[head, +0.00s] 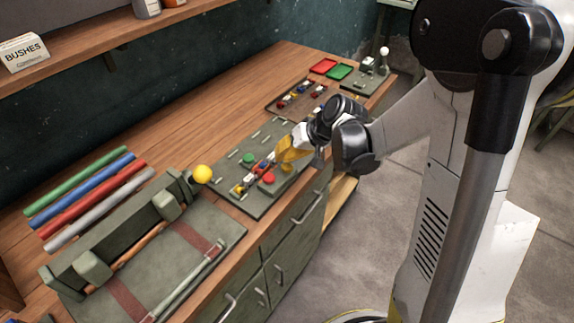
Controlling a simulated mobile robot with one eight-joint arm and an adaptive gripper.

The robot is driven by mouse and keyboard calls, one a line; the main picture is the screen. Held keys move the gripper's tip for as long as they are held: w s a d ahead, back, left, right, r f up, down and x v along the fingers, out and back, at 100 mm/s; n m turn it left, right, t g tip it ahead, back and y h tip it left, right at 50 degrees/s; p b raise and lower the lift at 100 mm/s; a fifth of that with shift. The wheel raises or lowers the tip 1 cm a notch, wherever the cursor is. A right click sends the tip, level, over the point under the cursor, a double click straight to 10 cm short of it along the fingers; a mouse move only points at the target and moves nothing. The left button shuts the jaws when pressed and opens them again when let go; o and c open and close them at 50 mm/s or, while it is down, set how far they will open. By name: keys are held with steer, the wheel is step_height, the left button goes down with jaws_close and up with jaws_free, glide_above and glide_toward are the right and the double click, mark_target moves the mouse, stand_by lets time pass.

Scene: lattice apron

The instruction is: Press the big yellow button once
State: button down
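A dark grey-green control panel (226,196) lies on the wooden bench and carries a green button (248,158), a red button (268,178) and several small coloured parts. A yellow round part (288,168) shows low on the panel's right side, just below my gripper; it may be the big yellow button, but it is small and partly covered. My gripper (284,160), with yellow-orange parts, points down over the right part of the panel. I cannot tell whether it touches the panel, or whether its fingers are open or shut.
Further back are a brown board (274,105), red (323,66) and green (339,72) trays, and a white-knobbed lever (384,52).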

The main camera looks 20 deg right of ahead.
mark_target(283, 165)
steer(key=shift+f, duration=0.15)
stand_by(0.8)
steer(key=shift+f+b, duration=0.35)
steer(key=shift+b, duration=0.15)
steer(key=shift+f+b, duration=0.8)
steer(key=shift+f, duration=0.1)
stand_by(0.7)
steer(key=shift+r, duration=0.1)
steer(key=shift+r+p, duration=1.05)
steer(key=shift+r, duration=0.25)
steer(key=shift+r+p, duration=1.85)
steer(key=shift+r, duration=0.7)
